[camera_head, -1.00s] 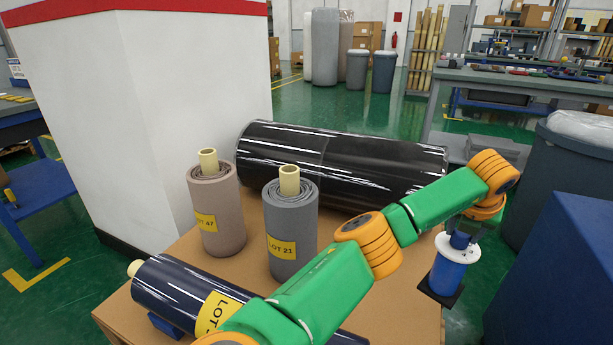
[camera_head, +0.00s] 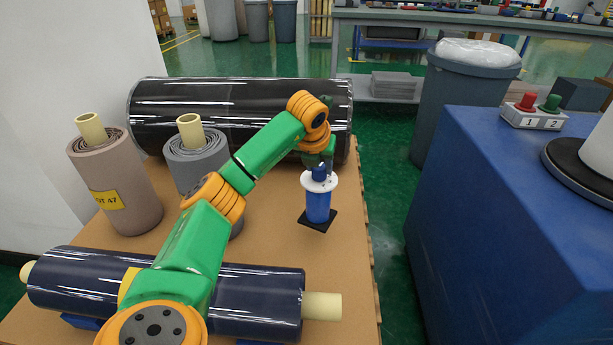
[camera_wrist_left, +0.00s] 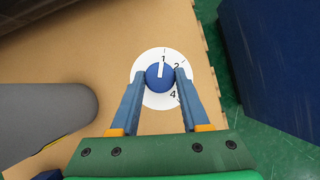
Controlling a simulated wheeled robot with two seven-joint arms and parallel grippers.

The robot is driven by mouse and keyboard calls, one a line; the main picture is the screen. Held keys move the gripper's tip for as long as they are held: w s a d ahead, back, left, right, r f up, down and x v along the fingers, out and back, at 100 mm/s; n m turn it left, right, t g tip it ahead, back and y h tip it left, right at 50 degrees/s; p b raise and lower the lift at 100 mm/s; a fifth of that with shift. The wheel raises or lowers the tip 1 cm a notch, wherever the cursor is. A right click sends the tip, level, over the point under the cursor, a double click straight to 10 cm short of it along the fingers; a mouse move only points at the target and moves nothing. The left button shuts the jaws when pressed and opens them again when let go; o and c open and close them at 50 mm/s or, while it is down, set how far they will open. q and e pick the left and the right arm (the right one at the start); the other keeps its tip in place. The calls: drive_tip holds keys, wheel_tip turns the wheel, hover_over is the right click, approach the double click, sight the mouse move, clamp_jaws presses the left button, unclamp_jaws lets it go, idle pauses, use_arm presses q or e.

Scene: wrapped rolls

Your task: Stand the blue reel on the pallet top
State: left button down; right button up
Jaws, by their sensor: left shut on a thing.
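The blue reel (camera_head: 318,205) has a blue body, a white numbered disc with a knob on top and a black square base. It looks upright. My left gripper (camera_head: 320,165) is shut on its blue knob from above; the wrist view also shows the fingers on either side of the knob (camera_wrist_left: 160,77). The reel is over the right part of the tan pallet top (camera_head: 345,245), near the right edge. I cannot tell whether its base touches the surface. My right gripper is not in view.
A black wrapped roll (camera_head: 230,100) lies at the back. A beige roll (camera_head: 118,185) and a grey roll (camera_head: 185,165) stand at left. A dark blue roll (camera_head: 255,295) lies in front. A blue cabinet (camera_head: 480,210) stands beyond a gap at right. The top around the reel is clear.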

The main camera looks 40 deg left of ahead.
sight(306, 182)
use_arm(q)
drive_tip(key=a+f, duration=0.1)
drive_tip(key=s+a+f+b, duration=0.1)
drive_tip(key=f, duration=0.1)
drive_tip(key=shift+s, duration=0.15)
wheel_tip(306, 182, down, 4)
drive_tip(key=shift+s+a+r+b, duration=0.15)
drive_tip(key=shift+r+b, duration=0.1)
drive_tip(key=shift+b, duration=0.45)
drive_tip(key=shift+r, duration=0.1)
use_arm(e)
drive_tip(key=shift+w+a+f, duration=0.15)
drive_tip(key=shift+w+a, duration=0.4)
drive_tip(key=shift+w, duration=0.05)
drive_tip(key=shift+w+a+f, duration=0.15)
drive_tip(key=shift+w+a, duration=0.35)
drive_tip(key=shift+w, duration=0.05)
use_arm(q)
drive_tip(key=shift+c, duration=1.9)
unclamp_jaws()
